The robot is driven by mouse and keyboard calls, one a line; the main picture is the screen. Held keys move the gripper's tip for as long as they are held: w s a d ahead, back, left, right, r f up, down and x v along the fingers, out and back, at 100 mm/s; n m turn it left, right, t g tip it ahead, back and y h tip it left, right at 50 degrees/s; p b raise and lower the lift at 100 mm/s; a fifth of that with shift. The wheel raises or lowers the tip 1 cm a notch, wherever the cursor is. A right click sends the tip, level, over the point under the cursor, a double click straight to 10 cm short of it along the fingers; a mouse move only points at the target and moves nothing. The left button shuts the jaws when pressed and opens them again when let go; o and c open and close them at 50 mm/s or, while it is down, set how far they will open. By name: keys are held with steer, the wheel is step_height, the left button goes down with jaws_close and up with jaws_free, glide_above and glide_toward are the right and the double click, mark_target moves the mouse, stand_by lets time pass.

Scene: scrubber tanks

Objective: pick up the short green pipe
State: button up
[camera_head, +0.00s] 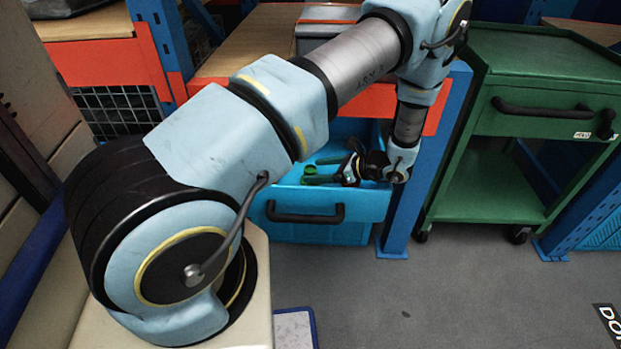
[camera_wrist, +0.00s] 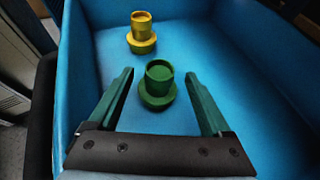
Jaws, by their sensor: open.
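The short green pipe (camera_wrist: 158,82) has a wide flange at its base and stands upright on the floor of a blue bin (camera_wrist: 255,110). In the wrist view it lies between and just beyond the fingertips of my gripper (camera_wrist: 158,76). My gripper is open and empty, with one green finger on each side of the pipe, apart from it. In the head view my gripper (camera_head: 309,175) reaches into the blue bin (camera_head: 270,205) from the right, and the green pipe (camera_head: 310,170) shows small near its fingertips.
A yellow flanged pipe (camera_wrist: 141,32) stands in the same bin, beyond the green one. The bin walls rise around my gripper. An orange shelf beam (camera_head: 210,85) runs above the bin, and a blue post (camera_head: 420,165) stands at its right. A green cart (camera_head: 500,120) is farther right.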

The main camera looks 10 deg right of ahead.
steer(key=x, duration=0.6)
steer(key=shift+p, duration=0.35)
jaws_close()
